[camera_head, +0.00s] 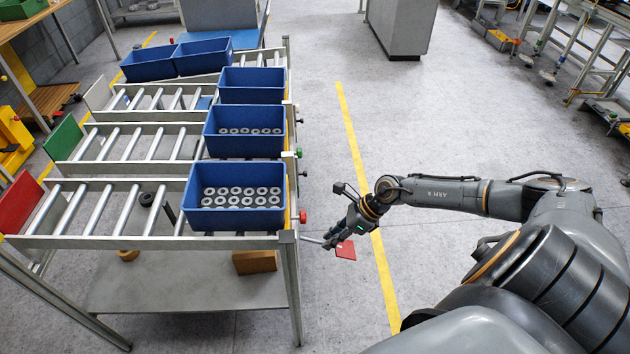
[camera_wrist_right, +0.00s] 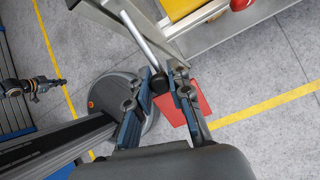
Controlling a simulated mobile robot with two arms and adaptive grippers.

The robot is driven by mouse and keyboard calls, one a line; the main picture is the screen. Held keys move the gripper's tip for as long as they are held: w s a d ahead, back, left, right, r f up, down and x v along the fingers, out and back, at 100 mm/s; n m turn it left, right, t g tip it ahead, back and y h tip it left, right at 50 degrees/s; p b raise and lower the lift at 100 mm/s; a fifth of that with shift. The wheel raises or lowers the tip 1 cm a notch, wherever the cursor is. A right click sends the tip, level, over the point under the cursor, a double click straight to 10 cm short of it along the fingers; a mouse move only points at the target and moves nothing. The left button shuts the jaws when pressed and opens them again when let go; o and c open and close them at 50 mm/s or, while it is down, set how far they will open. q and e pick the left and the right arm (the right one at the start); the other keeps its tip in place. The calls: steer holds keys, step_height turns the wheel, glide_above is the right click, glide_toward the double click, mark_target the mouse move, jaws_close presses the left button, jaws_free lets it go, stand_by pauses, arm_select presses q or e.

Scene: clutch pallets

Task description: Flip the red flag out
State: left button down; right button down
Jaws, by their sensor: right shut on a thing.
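The red flag (camera_head: 345,250) is a small flat plate beside the rack's front right leg, low over the floor. In the right wrist view the flag (camera_wrist_right: 203,100) lies behind the fingers, partly hidden by them. My right gripper (camera_head: 330,238) is at the flag. In the wrist view its fingers (camera_wrist_right: 168,80) are shut around the dark end of a metal rod (camera_wrist_right: 145,38) by the flag. The exact contact is partly hidden. My left gripper is outside the head view; a dark arm end (camera_wrist_right: 32,88) at the wrist view's left looks like it, its jaws too small to read.
The roller rack (camera_head: 130,242) stands left, with blue bins (camera_head: 235,220) of grey rings. Red, green and white end plates stand at its left side. A red knob (camera_head: 302,216) is on the rack's right edge, close to my gripper.

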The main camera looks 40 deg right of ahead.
steer(key=shift+w+r, duration=0.2)
steer(key=shift+r, duration=0.75)
steer(key=shift+w+r, duration=0.1)
steer(key=shift+r, duration=0.6)
steer(key=shift+a+r, duration=0.15)
steer(key=shift+r, duration=0.15)
arm_select(q)
steer(key=shift+d, duration=0.25)
arm_select(e)
steer(key=shift+r, duration=0.15)
arm_select(q)
steer(key=shift+a, duration=0.15)
arm_select(e)
steer(key=shift+w+a+r, duration=0.1)
steer(key=shift+a, duration=0.05)
steer(key=c, duration=1.4)
jaws_free()
steer(key=shift+o, duration=1)
steer(key=shift+a, duration=0.15)
arm_select(q)
steer(key=shift+a, duration=0.1)
